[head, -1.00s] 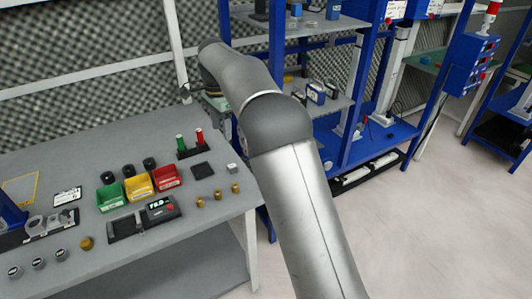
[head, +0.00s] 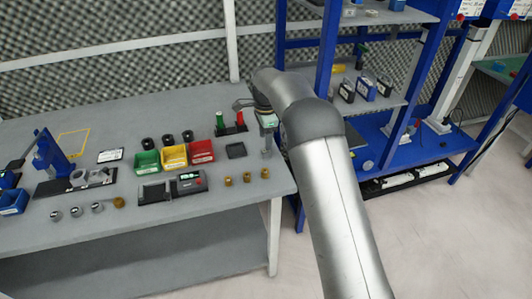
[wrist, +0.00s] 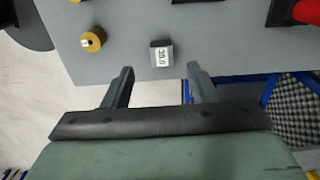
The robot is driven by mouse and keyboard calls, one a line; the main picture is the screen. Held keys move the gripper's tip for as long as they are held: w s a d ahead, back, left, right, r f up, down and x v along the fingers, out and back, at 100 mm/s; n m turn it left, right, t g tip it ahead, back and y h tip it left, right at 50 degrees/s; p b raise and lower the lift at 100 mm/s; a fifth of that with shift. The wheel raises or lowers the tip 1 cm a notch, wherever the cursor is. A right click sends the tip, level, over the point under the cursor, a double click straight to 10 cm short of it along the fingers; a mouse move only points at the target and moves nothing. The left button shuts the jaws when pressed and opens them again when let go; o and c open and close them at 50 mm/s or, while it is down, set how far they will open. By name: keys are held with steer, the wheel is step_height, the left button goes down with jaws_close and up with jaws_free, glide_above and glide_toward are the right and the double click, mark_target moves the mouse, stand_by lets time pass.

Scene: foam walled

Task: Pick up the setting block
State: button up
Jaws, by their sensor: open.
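The setting block is a small grey block with a white top label reading 30.0. It lies on the grey bench near its right end, and the wrist view shows the block (wrist: 160,54) between and just beyond my fingertips. In the head view the block (head: 266,154) is just below my gripper (head: 267,136), partly hard to make out. My gripper (wrist: 160,69) is open and empty, with one finger to each side of the block's line. No contact with the block shows.
Brass cylinders (head: 247,179) stand in front of the block; one brass cylinder (wrist: 93,39) shows left of it in the wrist view. Blue shelving (head: 330,90) stands to the right.

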mark_target(266, 153)
steer(key=shift+w+f+p, duration=0.15)
steer(key=shift+f+p, duration=0.4)
steer(key=shift+f, duration=2.15)
jaws_close()
